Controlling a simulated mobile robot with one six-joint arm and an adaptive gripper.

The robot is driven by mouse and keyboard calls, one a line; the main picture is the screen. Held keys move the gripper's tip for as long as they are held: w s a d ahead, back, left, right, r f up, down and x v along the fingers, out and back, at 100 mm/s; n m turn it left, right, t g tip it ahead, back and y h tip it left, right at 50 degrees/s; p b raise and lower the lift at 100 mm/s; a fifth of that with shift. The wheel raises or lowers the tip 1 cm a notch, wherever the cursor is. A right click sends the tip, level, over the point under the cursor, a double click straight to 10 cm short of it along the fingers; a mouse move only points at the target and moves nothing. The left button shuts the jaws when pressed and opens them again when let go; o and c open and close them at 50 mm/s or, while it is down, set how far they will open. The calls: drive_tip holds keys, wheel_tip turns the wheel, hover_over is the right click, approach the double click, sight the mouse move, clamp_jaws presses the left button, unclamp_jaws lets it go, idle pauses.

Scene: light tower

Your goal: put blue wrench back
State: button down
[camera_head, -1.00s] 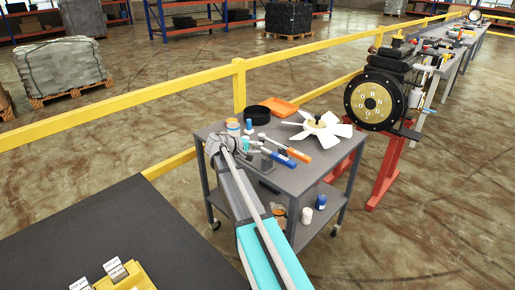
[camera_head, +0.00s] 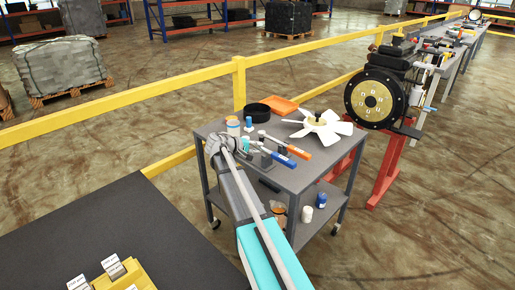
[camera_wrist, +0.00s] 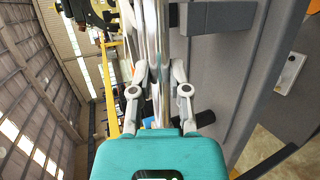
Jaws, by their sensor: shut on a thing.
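The blue wrench (camera_head: 279,158) shows its blue handle at the front of the grey cart top in the head view. My gripper (camera_head: 256,149) reaches over the cart to the left of that handle. In the wrist view my gripper (camera_wrist: 159,72) has its two fingers on either side of a shiny metal shaft, and it is shut on it. The shaft appears to be the blue wrench. Its far end runs out of view, and whether it touches the cart top cannot be told.
An orange-handled tool (camera_head: 294,149) lies close beside the blue handle. A white fan (camera_head: 319,126), a black round pan (camera_head: 257,112), an orange tray (camera_head: 284,105) and small bottles crowd the grey cart (camera_head: 303,178). An engine (camera_head: 378,95) on a red stand is to the right.

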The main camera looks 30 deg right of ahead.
drive_tip(key=shift+f+b, duration=0.7)
drive_tip(key=shift+f, duration=0.1)
drive_tip(key=c, duration=0.5)
unclamp_jaws()
